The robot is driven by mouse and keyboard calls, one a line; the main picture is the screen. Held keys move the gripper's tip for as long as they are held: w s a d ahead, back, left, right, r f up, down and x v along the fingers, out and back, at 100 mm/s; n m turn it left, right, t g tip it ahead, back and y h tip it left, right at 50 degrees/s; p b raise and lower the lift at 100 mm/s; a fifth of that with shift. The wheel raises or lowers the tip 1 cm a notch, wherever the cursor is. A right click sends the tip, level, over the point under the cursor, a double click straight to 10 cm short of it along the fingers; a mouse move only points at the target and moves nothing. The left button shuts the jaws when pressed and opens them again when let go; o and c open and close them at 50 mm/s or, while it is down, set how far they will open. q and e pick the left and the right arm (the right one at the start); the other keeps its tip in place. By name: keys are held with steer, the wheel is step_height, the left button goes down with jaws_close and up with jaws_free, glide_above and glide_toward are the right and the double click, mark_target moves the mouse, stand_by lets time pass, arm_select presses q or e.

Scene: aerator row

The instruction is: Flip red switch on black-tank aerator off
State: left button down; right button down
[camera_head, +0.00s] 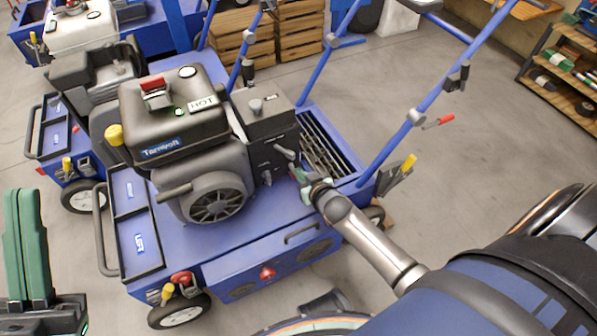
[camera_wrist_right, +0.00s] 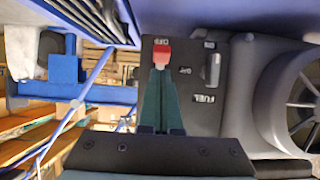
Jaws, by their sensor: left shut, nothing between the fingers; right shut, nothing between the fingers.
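The black-tank aerator (camera_head: 165,120) sits on a blue cart in the middle of the head view. In the right wrist view the red switch (camera_wrist_right: 162,50) is on its dark side panel (camera_wrist_right: 195,60), beside an OFF label. My right gripper (camera_head: 301,176) is at this panel. Its green fingers are shut with nothing between them; in the right wrist view their tips (camera_wrist_right: 161,68) are right at the red switch, and contact cannot be told. The switch is mostly hidden in the head view. My left gripper (camera_head: 22,192) is shut and empty at the left edge, away from the aerator.
A grey fuel lever (camera_wrist_right: 211,70) is close beside the switch. The cart's blue handle bars (camera_head: 415,118) rise beyond my right arm. A white-tank aerator (camera_head: 80,30) stands behind left. Wooden crates (camera_head: 243,45) and a shelf (camera_head: 560,70) are further back. Floor at right is clear.

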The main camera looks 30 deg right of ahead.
arm_select(q)
steer(key=shift+r, duration=0.1)
arm_select(e)
steer(key=shift+r, duration=0.1)
